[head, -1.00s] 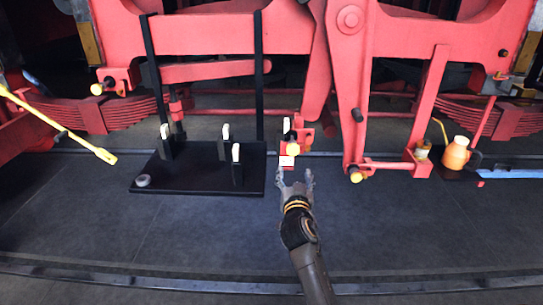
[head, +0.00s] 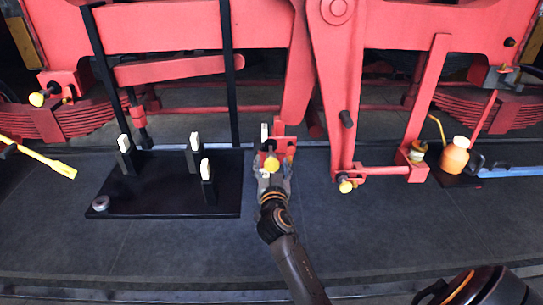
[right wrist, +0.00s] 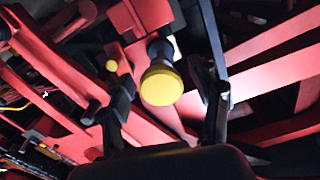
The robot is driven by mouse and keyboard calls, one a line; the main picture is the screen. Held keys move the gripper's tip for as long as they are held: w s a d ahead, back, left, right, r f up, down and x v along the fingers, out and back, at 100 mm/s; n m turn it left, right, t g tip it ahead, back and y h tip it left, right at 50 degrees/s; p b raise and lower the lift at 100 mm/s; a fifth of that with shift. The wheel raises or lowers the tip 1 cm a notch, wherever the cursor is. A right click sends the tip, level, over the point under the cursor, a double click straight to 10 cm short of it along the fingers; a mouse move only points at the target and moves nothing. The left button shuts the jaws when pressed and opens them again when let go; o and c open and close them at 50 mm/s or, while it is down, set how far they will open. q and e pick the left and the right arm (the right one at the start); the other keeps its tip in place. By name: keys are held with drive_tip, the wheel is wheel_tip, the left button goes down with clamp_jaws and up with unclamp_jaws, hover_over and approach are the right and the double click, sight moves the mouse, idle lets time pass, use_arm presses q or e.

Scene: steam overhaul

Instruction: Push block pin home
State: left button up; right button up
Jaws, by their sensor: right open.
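A pin with a yellow round head (head: 271,164) sticks out towards me from a small red block (head: 284,144) at the middle of the head view. I take it for the block pin. In the right wrist view the yellow head (right wrist: 161,86) is near and large, on a dark shank that leads back to the red parts. My right gripper (head: 273,172) is open at the pin, its fingers apart. In the wrist view the head lies between the two fingers (right wrist: 165,95), with a gap visible on each side. My left gripper is not in view.
A black plate (head: 150,205) with upright black posts with white tops stands left of the gripper. Other yellow-headed pins are at the left (head: 37,99) and right (head: 345,186). An orange oil can (head: 455,155) stands at the right. The dark floor in front is clear.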

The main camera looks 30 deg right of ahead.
sight(271, 157)
drive_tip(key=shift+s+a+r, duration=0.1)
drive_tip(key=shift+s+r, duration=0.05)
drive_tip(key=shift+c, duration=0.4)
clamp_jaws()
drive_tip(key=shift+w, duration=0.25)
drive_tip(key=b+x, duration=0.2)
drive_tip(key=x, duration=0.2)
drive_tip(key=shift+w+d, duration=0.15)
drive_tip(key=shift+d, duration=0.1)
drive_tip(key=shift+r, duration=0.1)
drive_tip(key=shift+c, duration=1.6)
unclamp_jaws()
drive_tip(key=o, duration=0.4)
drive_tip(key=shift+c, duration=0.2)
drive_tip(key=shift+o, duration=0.2)
drive_tip(key=shift+w, duration=0.15)
drive_tip(key=v, duration=0.7)
drive_tip(key=shift+s, duration=0.3)
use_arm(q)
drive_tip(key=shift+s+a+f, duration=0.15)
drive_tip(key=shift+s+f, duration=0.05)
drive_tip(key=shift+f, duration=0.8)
use_arm(e)
drive_tip(key=shift+f, duration=0.2)
